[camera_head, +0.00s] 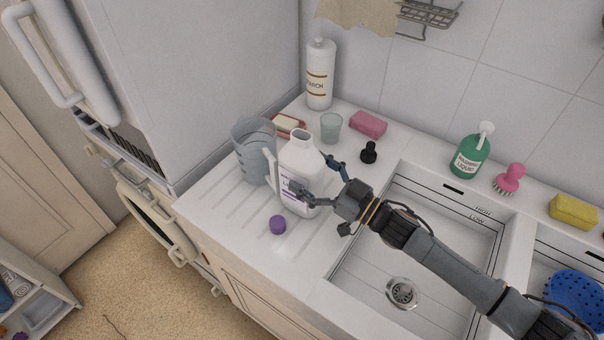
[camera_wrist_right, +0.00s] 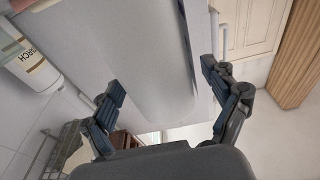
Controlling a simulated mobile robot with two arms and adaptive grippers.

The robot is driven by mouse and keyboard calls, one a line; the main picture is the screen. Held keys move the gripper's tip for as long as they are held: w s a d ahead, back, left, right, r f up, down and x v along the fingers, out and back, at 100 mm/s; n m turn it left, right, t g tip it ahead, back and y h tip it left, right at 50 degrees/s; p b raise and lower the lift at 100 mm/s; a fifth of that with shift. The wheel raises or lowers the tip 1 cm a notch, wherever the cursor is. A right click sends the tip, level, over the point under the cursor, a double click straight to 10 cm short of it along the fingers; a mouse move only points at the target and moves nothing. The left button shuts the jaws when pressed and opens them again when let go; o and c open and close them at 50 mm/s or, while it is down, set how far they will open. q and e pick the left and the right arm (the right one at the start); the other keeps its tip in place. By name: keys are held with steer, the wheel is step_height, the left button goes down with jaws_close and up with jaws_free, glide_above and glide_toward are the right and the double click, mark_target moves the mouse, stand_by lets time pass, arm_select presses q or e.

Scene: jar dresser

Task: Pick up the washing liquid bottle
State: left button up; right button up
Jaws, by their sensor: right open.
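A white bottle (camera_head: 298,160) with a side handle, an open neck and a partly hidden label stands upright on the ribbed counter. A round purple cap (camera_head: 278,224) lies in front of it. A green pump bottle (camera_head: 470,157) labelled washing liquid stands behind the sink. My right gripper (camera_head: 313,175) is open, with its fingers spread around the white bottle's right side. In the right wrist view a pale smooth body, apparently the white bottle (camera_wrist_right: 150,60), lies between the open fingers (camera_wrist_right: 168,92). Whether the fingers touch it is unclear. My left gripper is out of view.
A clear measuring jug (camera_head: 252,150) stands close to the white bottle's left. A glass (camera_head: 331,127), a black stopper (camera_head: 369,152), a pink sponge (camera_head: 368,124) and a starch bottle (camera_head: 320,75) stand behind. The sink (camera_head: 440,235) lies right, under my arm.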

steer(key=x, duration=0.2)
steer(key=shift+w+a, duration=0.15)
steer(key=shift+a, duration=0.1)
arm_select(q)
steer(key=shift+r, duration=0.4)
arm_select(e)
steer(key=shift+d, duration=0.1)
steer(key=c, duration=1.8)
steer(key=shift+r, duration=0.15)
jaws_close()
steer(key=shift+r, duration=0.1)
